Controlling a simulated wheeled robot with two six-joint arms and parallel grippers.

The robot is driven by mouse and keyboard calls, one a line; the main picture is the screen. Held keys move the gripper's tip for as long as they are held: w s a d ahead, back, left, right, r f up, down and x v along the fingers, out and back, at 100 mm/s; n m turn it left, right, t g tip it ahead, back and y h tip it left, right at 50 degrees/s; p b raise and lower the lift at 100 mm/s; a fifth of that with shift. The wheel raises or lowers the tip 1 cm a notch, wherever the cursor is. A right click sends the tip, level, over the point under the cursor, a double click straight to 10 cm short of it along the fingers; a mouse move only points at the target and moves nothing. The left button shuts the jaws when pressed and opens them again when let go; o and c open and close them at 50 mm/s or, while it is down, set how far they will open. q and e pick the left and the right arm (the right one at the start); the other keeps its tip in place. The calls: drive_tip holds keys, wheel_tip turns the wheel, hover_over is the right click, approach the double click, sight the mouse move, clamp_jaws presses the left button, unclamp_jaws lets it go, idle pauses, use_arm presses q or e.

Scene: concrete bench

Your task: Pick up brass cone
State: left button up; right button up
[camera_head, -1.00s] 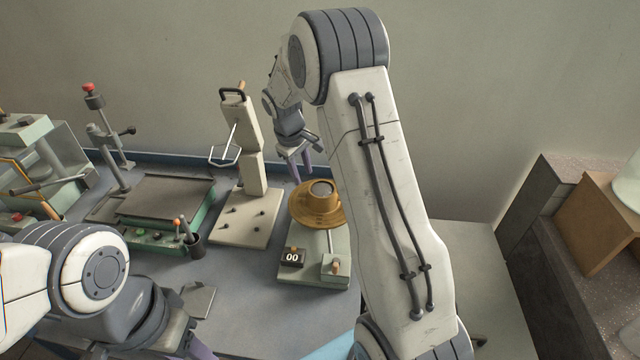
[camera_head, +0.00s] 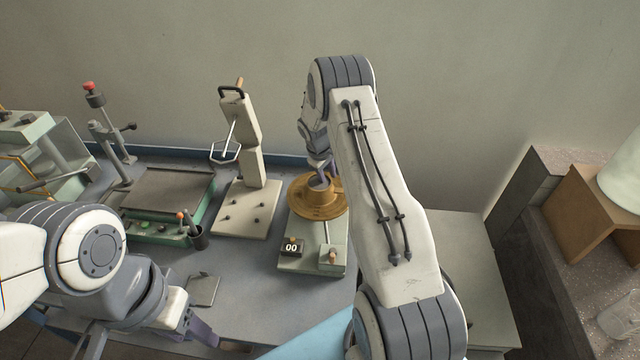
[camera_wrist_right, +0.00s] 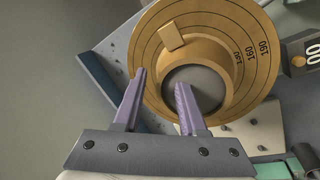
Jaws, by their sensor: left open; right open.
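The brass cone (camera_head: 317,204) is a wide brass-coloured disc rising to a raised collar with a grey round centre. It sits on a pale stand in the head view. In the right wrist view the cone (camera_wrist_right: 218,98) shows ring lines, printed numbers and a small brass tab. My right gripper (camera_wrist_right: 160,84) is open and empty, its purple fingers apart over the cone's near side. One finger overlaps the grey centre and the other the outer rim; contact cannot be told. In the head view my right gripper (camera_head: 320,167) is just above the cone. My left gripper (camera_head: 205,334) is low at the left, open.
The stand has a "00" counter (camera_head: 291,247) and a small block with a knob (camera_head: 332,256). A pale lever press (camera_head: 245,190) stands close left. A green-edged machine (camera_head: 165,200) is further left. A brown box (camera_head: 590,215) is at the right.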

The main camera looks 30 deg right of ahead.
drive_tip(key=shift+d+f, duration=0.15)
drive_tip(key=shift+f, duration=0.5)
clamp_jaws()
idle(0.9)
